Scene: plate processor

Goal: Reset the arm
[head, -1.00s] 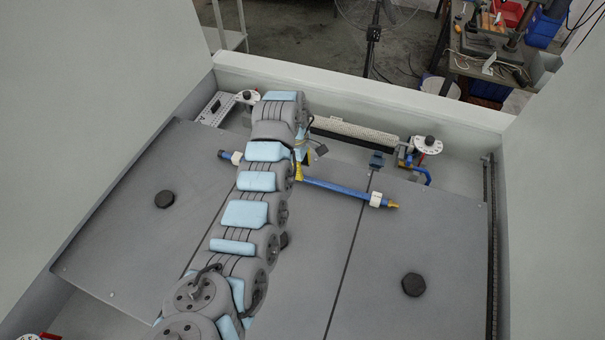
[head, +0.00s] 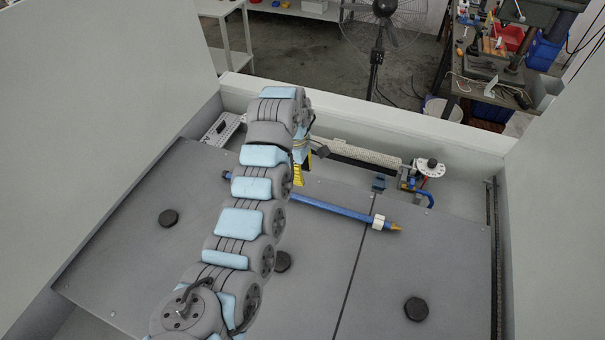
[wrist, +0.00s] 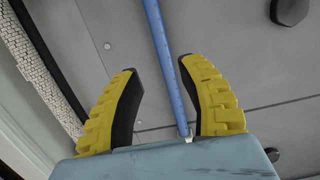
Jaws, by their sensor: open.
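My gripper (head: 300,174) is mostly hidden behind my own arm in the head view, with one yellow finger showing. In the wrist view its two yellow, black-lined fingers (wrist: 160,68) are spread apart with nothing held between them. A blue bar (head: 335,210) with a white collar and an orange tip lies across the grey panels. In the wrist view the bar (wrist: 163,50) passes between the fingers in the picture, apart from them. My arm hides part of the bar's left portion in the head view.
Grey panels (head: 420,265) with black knobs (head: 416,309) cover the bed between pale side walls. A white dial (head: 429,167) with blue fittings and a pale textured strip (head: 365,153) stand along the back. A fan (head: 383,30) and a cluttered bench lie beyond the back wall.

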